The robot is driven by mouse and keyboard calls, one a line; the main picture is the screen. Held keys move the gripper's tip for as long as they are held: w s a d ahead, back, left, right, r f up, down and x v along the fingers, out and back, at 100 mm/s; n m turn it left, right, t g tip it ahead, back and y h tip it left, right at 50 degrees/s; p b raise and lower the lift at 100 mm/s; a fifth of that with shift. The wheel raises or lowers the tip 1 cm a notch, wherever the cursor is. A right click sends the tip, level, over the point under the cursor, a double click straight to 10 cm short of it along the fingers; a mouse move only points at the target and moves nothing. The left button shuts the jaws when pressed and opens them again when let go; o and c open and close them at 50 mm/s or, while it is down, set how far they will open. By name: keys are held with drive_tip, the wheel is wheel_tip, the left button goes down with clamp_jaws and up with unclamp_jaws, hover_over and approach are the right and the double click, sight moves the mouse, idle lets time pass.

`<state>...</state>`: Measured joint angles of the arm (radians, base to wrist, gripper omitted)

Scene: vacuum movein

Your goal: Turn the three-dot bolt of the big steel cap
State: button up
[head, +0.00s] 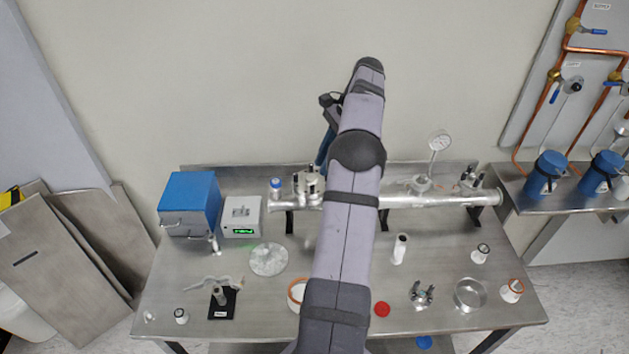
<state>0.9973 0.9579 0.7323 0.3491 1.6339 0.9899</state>
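A steel cap with upright dark-tipped bolts (308,184) sits on the left part of the horizontal steel pipe, and I take it for the big steel cap. Dots on its bolts are too small to make out, so I cannot tell which is the three-dot bolt. My gripper (320,166) comes down from above on a dark and blue wrist, just above or at the right side of this cap. Its fingers are too small and partly hidden to tell whether they are open, shut or touching a bolt.
The steel pipe (405,201) carries a gauge (439,142) and another bolted fitting (470,178). A blue box (189,203) and white controller (241,216) stand left. A loose bolted part (422,294), steel dish (469,294) and white cylinder (399,249) stand on the bench. My arm crosses the middle.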

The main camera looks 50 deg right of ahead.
sight(312, 185)
drive_tip(key=shift+m, duration=0.6)
drive_tip(key=shift+p+x, duration=1.1)
drive_tip(key=shift+x, duration=2.55)
drive_tip(key=shift+s, duration=0.1)
clamp_jaws()
